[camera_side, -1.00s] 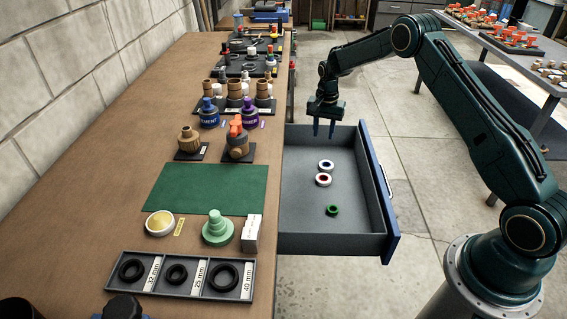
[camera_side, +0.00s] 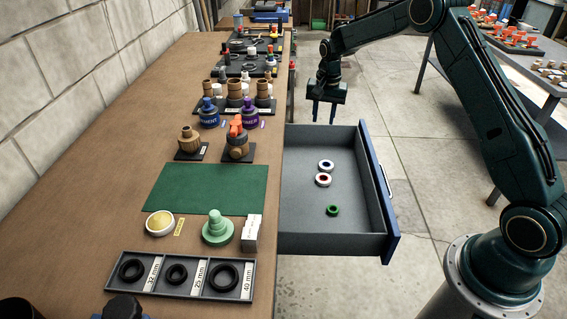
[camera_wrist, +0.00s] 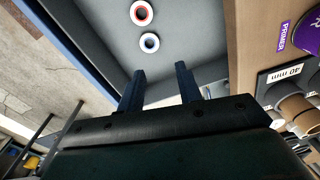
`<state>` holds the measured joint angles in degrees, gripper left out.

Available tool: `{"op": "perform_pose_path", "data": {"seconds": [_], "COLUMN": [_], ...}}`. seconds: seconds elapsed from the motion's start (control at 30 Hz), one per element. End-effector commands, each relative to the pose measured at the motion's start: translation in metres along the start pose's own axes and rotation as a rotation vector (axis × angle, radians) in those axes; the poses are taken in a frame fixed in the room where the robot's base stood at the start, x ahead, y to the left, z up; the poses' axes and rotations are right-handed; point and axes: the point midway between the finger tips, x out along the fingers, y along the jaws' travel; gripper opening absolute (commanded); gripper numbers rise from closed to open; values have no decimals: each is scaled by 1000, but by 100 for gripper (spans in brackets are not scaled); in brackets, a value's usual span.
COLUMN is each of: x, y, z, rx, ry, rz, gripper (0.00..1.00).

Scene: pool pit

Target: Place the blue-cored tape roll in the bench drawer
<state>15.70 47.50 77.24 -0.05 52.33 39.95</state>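The blue-cored tape roll (camera_side: 326,166), a white ring with a dark blue centre, lies flat in the open bench drawer (camera_side: 299,226). It also shows in the wrist view (camera_wrist: 149,42). A red-cored tape roll (camera_side: 323,180) lies close beside it, and a green roll (camera_side: 333,210) lies nearer the drawer's front part of the picture. My gripper (camera_side: 324,113) is above the drawer's far end, apart from the rolls. Its two fingers (camera_wrist: 160,82) are spread with nothing between them.
The drawer juts out from the bench (camera_side: 140,130) on its right side. The bench top holds a green mat (camera_side: 208,189), a tray of black rings (camera_side: 180,287), cement and primer cans, and fittings. The floor right of the drawer is clear.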

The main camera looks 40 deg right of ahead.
Motion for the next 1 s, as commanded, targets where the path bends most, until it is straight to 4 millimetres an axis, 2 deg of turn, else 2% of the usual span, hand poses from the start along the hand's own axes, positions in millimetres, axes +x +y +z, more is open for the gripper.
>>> {"op": "perform_pose_path", "data": {"seconds": [0.03, 0.2, 0.5, 0.7, 1.0], "x": [-18, -66, -140, -180, -224], "y": [-1, 3, 19, 38, 74], "z": [7, 31, 81, 118, 176], "rx": [-25, -110, -260, -359, -507], "ry": [11, 41, 96, 134, 194], "rz": [-10, -35, -76, -102, -138], "gripper": [35, 35, 35, 35, 35]}}
